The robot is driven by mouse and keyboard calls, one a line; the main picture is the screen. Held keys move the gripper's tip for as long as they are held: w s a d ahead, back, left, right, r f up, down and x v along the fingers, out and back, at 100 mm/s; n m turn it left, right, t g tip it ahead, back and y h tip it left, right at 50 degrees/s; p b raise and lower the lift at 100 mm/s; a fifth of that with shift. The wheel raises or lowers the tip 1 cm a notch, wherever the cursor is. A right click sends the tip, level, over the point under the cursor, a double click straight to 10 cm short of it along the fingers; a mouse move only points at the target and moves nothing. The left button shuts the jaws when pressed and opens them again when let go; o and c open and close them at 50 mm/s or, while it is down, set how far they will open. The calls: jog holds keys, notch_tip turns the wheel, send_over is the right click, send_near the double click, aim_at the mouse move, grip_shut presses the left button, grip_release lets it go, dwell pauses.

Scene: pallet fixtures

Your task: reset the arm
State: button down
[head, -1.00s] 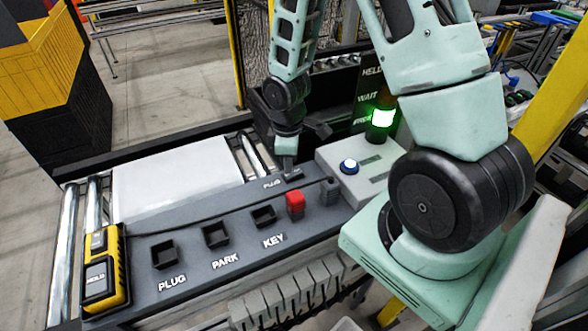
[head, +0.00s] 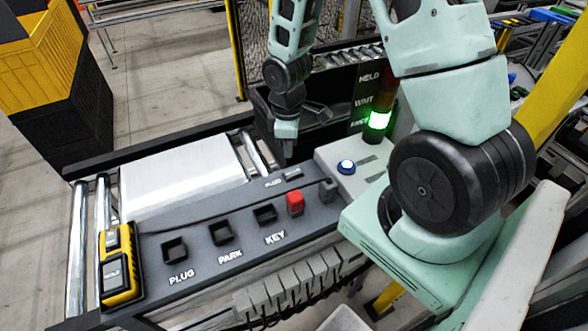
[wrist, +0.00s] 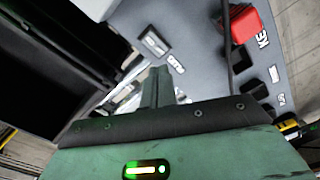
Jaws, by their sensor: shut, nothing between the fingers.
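My gripper (head: 287,158) points down above the far right part of the dark control panel (head: 215,262), close to a small labelled slot (head: 293,174). Its fingers are together and empty. In the wrist view the shut fingers (wrist: 156,88) reach toward the same slot (wrist: 155,43), apart from it as far as I can tell. A red block (head: 295,201) stands on the panel beside the KEY socket; it also shows in the wrist view (wrist: 241,24). A grey plug (head: 327,190) stands to its right, with a dark cable running left across the panel.
Empty-looking PLUG (head: 175,249), PARK (head: 221,233) and KEY (head: 265,214) sockets line the panel. A yellow device (head: 120,267) sits at left. A white plate (head: 180,185) lies on rollers. A grey box with a blue button (head: 346,167), a green-lit lamp (head: 378,121) and a black bin (head: 262,110) stand nearby.

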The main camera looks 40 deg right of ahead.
jog(key=shift+a, duration=0.1)
jog(key=s+a+r+b, duration=0.1)
jog(key=s+a+b, duration=0.2)
jog(key=a+b, duration=0.7)
jog(key=s+a+r+m+b, duration=0.1)
jog(key=s+a+b, duration=0.4)
jog(key=s+a, duration=0.7)
jog(key=s, duration=0.2)
jog(key=shift+s+a+r+y, duration=0.2)
jog(key=shift+s+r+y, duration=0.1)
jog(key=shift+s, duration=0.1)
